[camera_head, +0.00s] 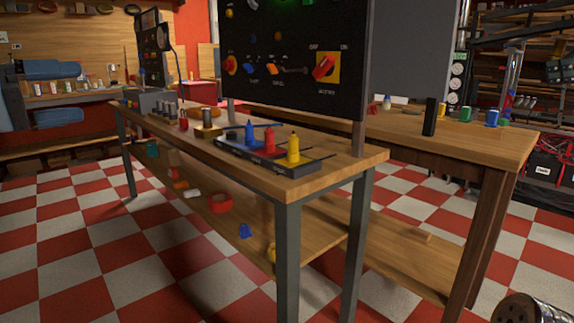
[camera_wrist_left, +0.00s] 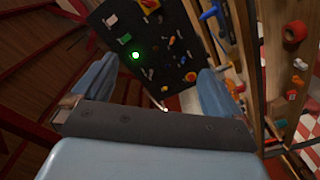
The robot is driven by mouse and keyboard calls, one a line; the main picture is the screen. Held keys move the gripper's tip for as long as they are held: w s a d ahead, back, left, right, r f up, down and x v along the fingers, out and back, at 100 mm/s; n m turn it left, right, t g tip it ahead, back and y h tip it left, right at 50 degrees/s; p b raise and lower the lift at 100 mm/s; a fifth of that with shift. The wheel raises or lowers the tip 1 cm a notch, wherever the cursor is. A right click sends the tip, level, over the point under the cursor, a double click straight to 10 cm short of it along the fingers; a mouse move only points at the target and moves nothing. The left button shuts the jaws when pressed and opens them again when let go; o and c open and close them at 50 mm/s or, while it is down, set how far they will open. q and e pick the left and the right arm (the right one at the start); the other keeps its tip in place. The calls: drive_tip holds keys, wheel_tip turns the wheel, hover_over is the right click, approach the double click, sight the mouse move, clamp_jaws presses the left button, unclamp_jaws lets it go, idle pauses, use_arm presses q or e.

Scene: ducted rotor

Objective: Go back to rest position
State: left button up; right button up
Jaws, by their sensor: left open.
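My left gripper (camera_head: 66,89) is at the far left of the head view, its two blue fingers spread apart with nothing between them. It is in the air, well left of the workbench. In the left wrist view, my left gripper (camera_wrist_left: 160,82) shows its blue fingers wide apart, with the black control panel (camera_wrist_left: 122,32) beyond them at a distance. The gripper touches nothing that I can see. My right gripper is not in view.
A wooden workbench (camera_head: 345,160) with grey legs stands ahead, carrying a black panel (camera_head: 290,100) and a tray (camera_head: 260,160) of coloured bottles. Its lower shelf (camera_head: 310,235) holds loose parts. A second table (camera_head: 480,142) stands behind. The checkered floor at left is clear.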

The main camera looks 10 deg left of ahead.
use_arm(q)
drive_tip(key=w+f+n+g+y+p, duration=0.1)
drive_tip(key=w+f+n+y, duration=0.15)
drive_tip(key=w+f, duration=0.65)
drive_tip(key=w+f+n+g+y, duration=0.1)
drive_tip(key=w+f+n, duration=0.4)
drive_tip(key=f, duration=0.8)
drive_tip(key=w+d+f+g+y+p, duration=0.1)
drive_tip(key=w+d+f+g, duration=0.15)
drive_tip(key=f, duration=0.95)
drive_tip(key=w+d+f+g+y+p, duration=0.15)
drive_tip(key=d+f, duration=0.25)
drive_tip(key=f, duration=0.9)
drive_tip(key=s+d+f+m+g, duration=0.1)
drive_tip(key=s+d+f+g, duration=0.1)
drive_tip(key=s+d+f, duration=0.3)
drive_tip(key=s+d+f+m+g+y, duration=0.1)
drive_tip(key=s+d+f, duration=0.15)
drive_tip(key=f, duration=0.55)
drive_tip(key=s+d+f+g, duration=0.2)
drive_tip(key=s+d+f, duration=0.15)
drive_tip(key=f, duration=0.25)
drive_tip(key=s+d+f+m+g+p, duration=0.1)
drive_tip(key=s+d+f+m, duration=0.1)
drive_tip(key=s+d+f, duration=0.2)
drive_tip(key=s+d+f+m+g+p, duration=0.1)
drive_tip(key=s+d+f+m, duration=0.2)
drive_tip(key=s+d, duration=0.7)
drive_tip(key=s+f, duration=0.1)
drive_tip(key=s, duration=0.5)
